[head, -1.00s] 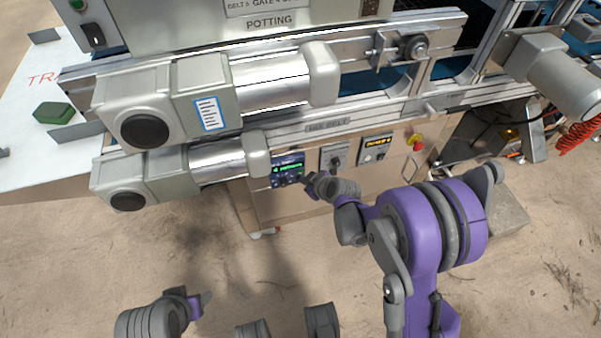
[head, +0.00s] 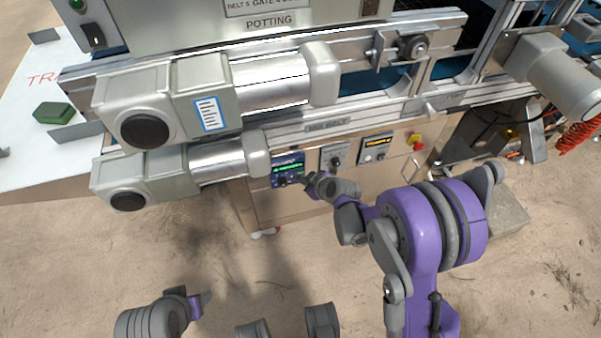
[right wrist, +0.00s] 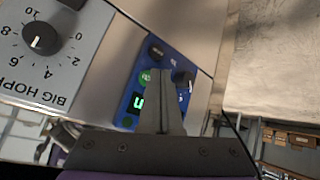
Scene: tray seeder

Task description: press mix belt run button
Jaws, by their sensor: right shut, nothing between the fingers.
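A blue control panel (head: 288,170) with a green-lit display is on the front of the machine, and it also shows in the right wrist view (right wrist: 133,80). There it has a green button (right wrist: 145,77), a dark round button (right wrist: 157,52) and a dark knob (right wrist: 184,77). My right gripper (head: 302,180) is shut and empty, its tips in front of the panel, close to the green button in the right wrist view (right wrist: 161,72). The fingers hide part of the panel; I cannot tell whether they touch it. My left gripper (head: 206,298) is low at the left, away from the machine; its opening is unclear.
A grey dial panel (right wrist: 55,50) lettered BIG HOPP is beside the blue one. Further right on the cabinet are another display panel (head: 376,148) and a red stop button (head: 418,146). Grey motors (head: 150,180) jut out above left. Bare floor lies in front.

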